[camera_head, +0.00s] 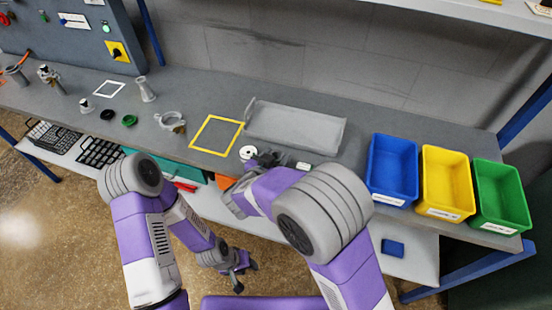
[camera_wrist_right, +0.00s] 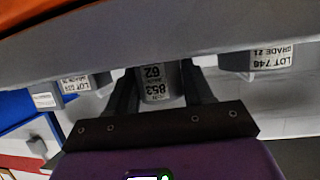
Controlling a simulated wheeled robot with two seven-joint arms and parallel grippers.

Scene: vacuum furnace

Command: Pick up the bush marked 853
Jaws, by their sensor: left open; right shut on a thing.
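The bush marked 853 (camera_wrist_right: 155,86) is a grey cylinder with a white label, upside down in the right wrist view. My right gripper (camera_wrist_right: 158,78) is shut on it, one dark finger on each side. Its upper part is hidden in that view by a grey edge. In the head view my right gripper (camera_head: 262,158) is at the bench's front edge, and its own wrist hides most of the grip. I cannot tell whether the bush touches the bench. My left gripper (camera_head: 246,277) is open and empty, low in front of the bench.
A white round part (camera_head: 248,152) is beside my right gripper. A grey tray (camera_head: 298,128) and yellow frame (camera_head: 215,135) lie behind. Blue (camera_head: 393,168), yellow (camera_head: 447,182) and green (camera_head: 501,195) bins stand right. A part labelled LOT 746 (camera_wrist_right: 268,56) is close by.

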